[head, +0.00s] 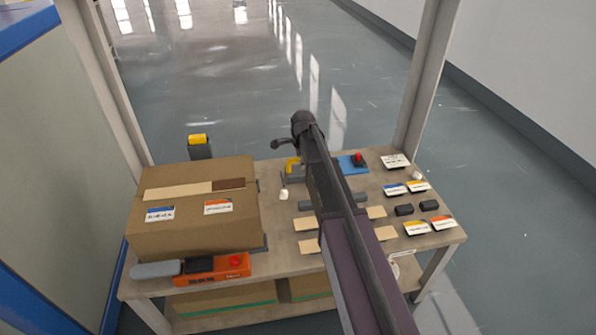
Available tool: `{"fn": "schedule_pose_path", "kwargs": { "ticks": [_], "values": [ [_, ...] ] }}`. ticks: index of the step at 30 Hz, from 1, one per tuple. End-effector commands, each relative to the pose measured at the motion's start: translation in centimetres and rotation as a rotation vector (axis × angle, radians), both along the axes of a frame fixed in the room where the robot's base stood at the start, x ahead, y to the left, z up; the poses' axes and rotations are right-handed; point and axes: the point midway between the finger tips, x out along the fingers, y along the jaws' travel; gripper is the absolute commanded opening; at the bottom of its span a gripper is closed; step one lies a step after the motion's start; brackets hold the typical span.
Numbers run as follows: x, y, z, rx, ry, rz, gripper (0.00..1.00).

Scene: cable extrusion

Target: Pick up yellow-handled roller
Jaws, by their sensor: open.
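A small yellow piece (292,164) with a grey part and a whitish end (284,194) shows at the back middle of the table, just left of my arm. It looks like the yellow-handled roller, but it is small and partly hidden by the arm. My gripper (279,145) is dark and open at the far end of the arm. In the picture it is just above the yellow piece, and I see nothing between its fingers. I cannot tell its height over the table.
A cardboard box (192,232) fills the left of the table (455,235). Behind it stands a dark post with a yellow top (198,139). An orange tool (215,268) lies in front. A red button on a blue mat (351,168), labelled cards and black blocks (404,210) lie right.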

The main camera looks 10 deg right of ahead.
Motion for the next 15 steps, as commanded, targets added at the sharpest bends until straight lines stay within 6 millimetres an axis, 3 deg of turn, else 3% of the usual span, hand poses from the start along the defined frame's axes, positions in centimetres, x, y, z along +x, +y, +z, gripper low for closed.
{"fn": "schedule_pose_path", "kwargs": {
  "ticks": [11,15],
  "values": [
    [0.0,0.02,0.02,0.0,0.0,0.0,0.68],
    [0.0,0.03,0.01,0.0,0.0,0.0,0.29]
  ]
}}
